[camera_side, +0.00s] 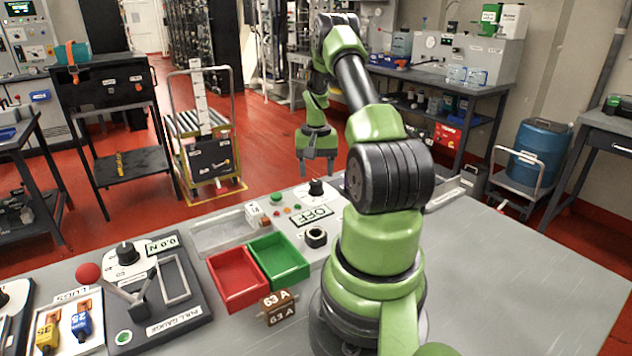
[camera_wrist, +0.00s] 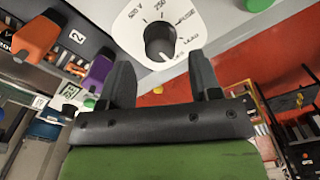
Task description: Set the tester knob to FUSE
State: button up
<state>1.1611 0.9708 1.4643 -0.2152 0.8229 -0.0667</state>
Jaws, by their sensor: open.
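The tester knob (camera_wrist: 159,40) is round and black on a white dial plate in the wrist view. The dial lettering (camera_wrist: 186,18) reads FUSE at upper right, with 500 V and 250 at upper left and top, and what looks like LEAD at lower right. A small pale mark shows at the knob's lower edge, but I cannot tell its setting surely. In the side view the knob (camera_side: 316,188) stands at the tester panel's far edge. My gripper (camera_side: 318,162) is open and empty, just beyond and above it; in the wrist view its fingers (camera_wrist: 162,72) point towards the knob, apart from it.
The tester panel bears an OFF display (camera_side: 312,215), small coloured buttons and a second black knob (camera_side: 315,237). A red tray (camera_side: 237,279) and a green tray (camera_side: 279,260) sit nearby. A pull gauge (camera_side: 165,300) stands left. Grey bench at right is clear.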

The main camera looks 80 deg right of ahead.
aim_at(316, 182)
jog(key=shift+f, duration=0.15)
jog(key=shift+f, duration=1.7)
jog(key=c, duration=0.8)
jog(key=shift+o, duration=0.2)
jog(key=n, duration=0.4)
jog(key=shift+n, duration=0.9)
